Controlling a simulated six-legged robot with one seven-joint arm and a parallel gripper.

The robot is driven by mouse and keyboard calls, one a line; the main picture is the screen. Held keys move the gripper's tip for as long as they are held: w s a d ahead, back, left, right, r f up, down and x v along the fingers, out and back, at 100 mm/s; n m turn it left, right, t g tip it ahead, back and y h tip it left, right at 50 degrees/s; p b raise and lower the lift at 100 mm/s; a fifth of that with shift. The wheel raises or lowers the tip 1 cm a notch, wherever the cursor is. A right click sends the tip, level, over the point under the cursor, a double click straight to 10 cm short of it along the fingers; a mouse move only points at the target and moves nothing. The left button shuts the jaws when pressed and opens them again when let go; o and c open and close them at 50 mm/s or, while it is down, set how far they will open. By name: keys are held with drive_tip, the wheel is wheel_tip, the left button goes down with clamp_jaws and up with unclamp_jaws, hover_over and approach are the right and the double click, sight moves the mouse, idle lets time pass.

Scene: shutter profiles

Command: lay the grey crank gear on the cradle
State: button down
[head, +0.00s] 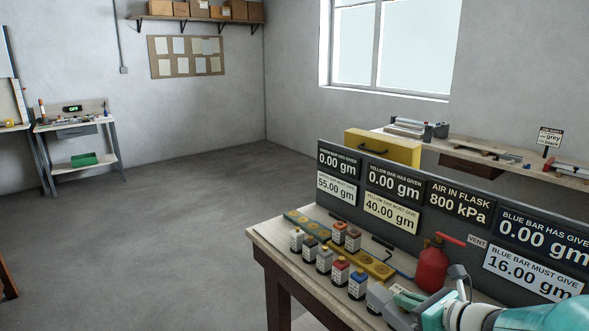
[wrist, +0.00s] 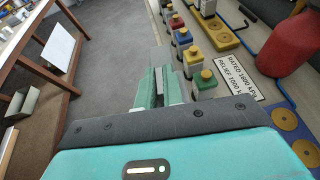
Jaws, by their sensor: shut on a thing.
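My gripper (head: 396,302) is at the lower right of the head view, over the near table. In the wrist view its green fingers (wrist: 159,88) are shut on a grey blocky piece (wrist: 163,54). This grey piece also shows in the head view (head: 378,297), just beyond the fingertips. Its shape is partly hidden, and I cannot tell for sure that it is the crank gear. I cannot make out the cradle; on the far bench (head: 475,148) are small grey and dark parts (head: 440,130) too small to identify.
Several small capped bottles (head: 325,259) stand close to the gripper, with a green, yellow-capped one (wrist: 204,83) right beside it. A red flask (head: 432,270) and a display panel (head: 408,205) line the table's back. A sign (head: 549,138) stands on the far bench.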

sight(384, 302)
drive_tip(key=shift+m+t+h, duration=0.3)
drive_tip(key=shift+m+h, duration=0.5)
drive_tip(key=w+a+f, duration=0.4)
drive_tip(key=w, duration=0.1)
drive_tip(key=shift+a+f, duration=0.15)
drive_tip(key=shift+a, duration=0.2)
drive_tip(key=w+a+f+m+h, duration=0.1)
drive_tip(key=w+a+f, duration=0.1)
drive_tip(key=a+f, duration=0.2)
drive_tip(key=shift+a+f+t, duration=0.25)
drive_tip(key=shift+f+t, duration=0.15)
drive_tip(key=shift+f, duration=0.2)
drive_tip(key=shift+s+d, duration=0.1)
drive_tip(key=shift+s, duration=0.05)
